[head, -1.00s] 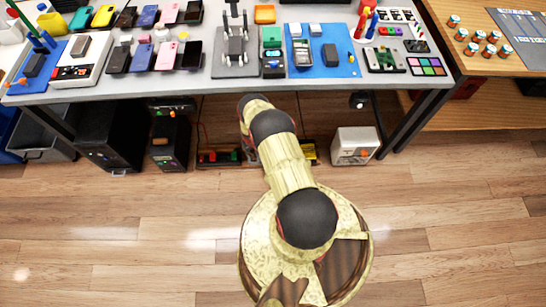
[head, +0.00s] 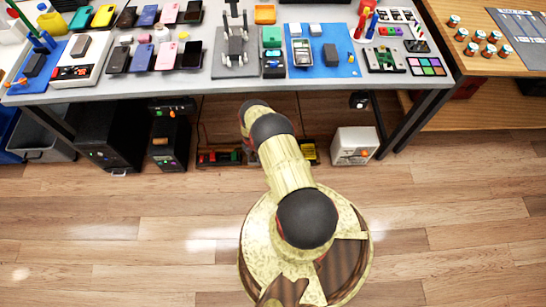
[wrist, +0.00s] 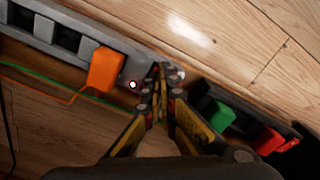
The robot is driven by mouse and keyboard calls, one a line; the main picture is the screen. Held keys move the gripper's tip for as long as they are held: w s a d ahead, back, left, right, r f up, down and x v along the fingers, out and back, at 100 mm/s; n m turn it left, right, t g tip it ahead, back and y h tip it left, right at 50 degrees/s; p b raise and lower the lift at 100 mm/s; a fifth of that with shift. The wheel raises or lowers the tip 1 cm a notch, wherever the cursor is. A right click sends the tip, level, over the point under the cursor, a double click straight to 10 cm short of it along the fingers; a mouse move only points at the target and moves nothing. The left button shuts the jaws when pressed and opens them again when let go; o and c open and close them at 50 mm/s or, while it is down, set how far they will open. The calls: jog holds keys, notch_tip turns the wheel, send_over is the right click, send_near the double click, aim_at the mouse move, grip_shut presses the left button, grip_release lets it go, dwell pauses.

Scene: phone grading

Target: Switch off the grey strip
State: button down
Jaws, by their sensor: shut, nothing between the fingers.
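The grey strip (wrist: 62,40) lies on the floor at the upper left of the wrist view. It has dark sockets, an orange block (wrist: 103,70) and a small round light glowing red and white (wrist: 133,85) near its end. My gripper (wrist: 164,70) is shut and empty, its fingertips just right of that light, over or beside the strip's end. I cannot tell whether they touch it. A pale round piece shows partly behind the fingertips. In the head view my arm hides the gripper, and I cannot make out the grey strip.
A black strip with green (wrist: 222,116) and red (wrist: 268,140) parts lies to the right in the wrist view. Thin green and orange cords cross the floor at left. In the head view, black towers (head: 110,138) and a white box (head: 355,146) stand under the table (head: 210,88).

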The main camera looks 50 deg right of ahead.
jog(key=shift+s+a+f, duration=0.1)
jog(key=shift+s+f, duration=0.05)
jog(key=shift+f, duration=0.4)
jog(key=shift+r+p, duration=0.85)
jog(key=shift+r, duration=0.65)
jog(key=shift+r+p, duration=1.1)
jog(key=shift+r, duration=0.95)
